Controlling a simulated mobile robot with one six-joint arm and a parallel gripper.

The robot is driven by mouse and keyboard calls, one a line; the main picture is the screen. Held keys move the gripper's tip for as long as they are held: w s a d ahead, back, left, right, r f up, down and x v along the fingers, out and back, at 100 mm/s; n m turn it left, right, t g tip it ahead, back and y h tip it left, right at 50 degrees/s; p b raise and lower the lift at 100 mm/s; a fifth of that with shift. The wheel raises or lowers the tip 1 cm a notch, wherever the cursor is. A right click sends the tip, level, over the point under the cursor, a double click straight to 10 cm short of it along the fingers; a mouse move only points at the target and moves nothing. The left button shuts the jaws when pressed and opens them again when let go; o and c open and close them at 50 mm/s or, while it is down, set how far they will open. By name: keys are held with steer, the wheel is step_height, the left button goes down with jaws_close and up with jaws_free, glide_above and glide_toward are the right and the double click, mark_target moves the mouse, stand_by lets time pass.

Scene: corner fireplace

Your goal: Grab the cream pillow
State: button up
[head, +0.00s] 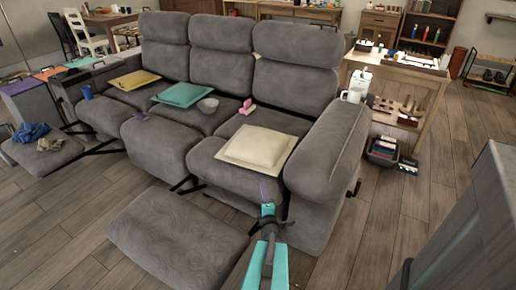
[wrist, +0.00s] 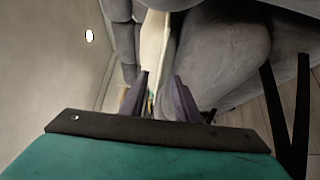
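The cream pillow (head: 258,148) lies flat on the right seat of the grey reclining sofa (head: 237,180) in the head view. My gripper (head: 266,192) is in front of that seat's front edge, a little nearer to me than the pillow and apart from it.
A teal pillow (head: 183,94), a yellow pillow (head: 134,80), a grey bowl (head: 208,105) and a pink item (head: 247,106) lie on the other seats. The sofa's right armrest (head: 328,150) rises beside the cream pillow. A raised footrest (head: 178,240) is at the front left.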

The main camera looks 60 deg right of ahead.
steer(key=shift+w, duration=0.1)
steer(key=b, duration=1.2)
glide_toward(259, 171)
steer(key=x, duration=0.4)
steer(key=shift+w+d+f, duration=0.1)
steer(key=shift+w+d, duration=0.05)
steer(key=shift+d, duration=0.1)
steer(key=shift+w+d+b, duration=0.15)
steer(key=shift+d+b, duration=0.1)
steer(key=shift+b, duration=0.4)
steer(key=shift+w+d+b, duration=0.1)
steer(key=shift+b, duration=0.2)
steer(key=shift+w+d+f+b, duration=0.15)
steer(key=shift+w+d+b, duration=0.3)
steer(key=shift+b, duration=0.65)
steer(key=shift+b+x, duration=0.3)
steer(key=shift+x, duration=1.55)
steer(key=shift+c, duration=0.2)
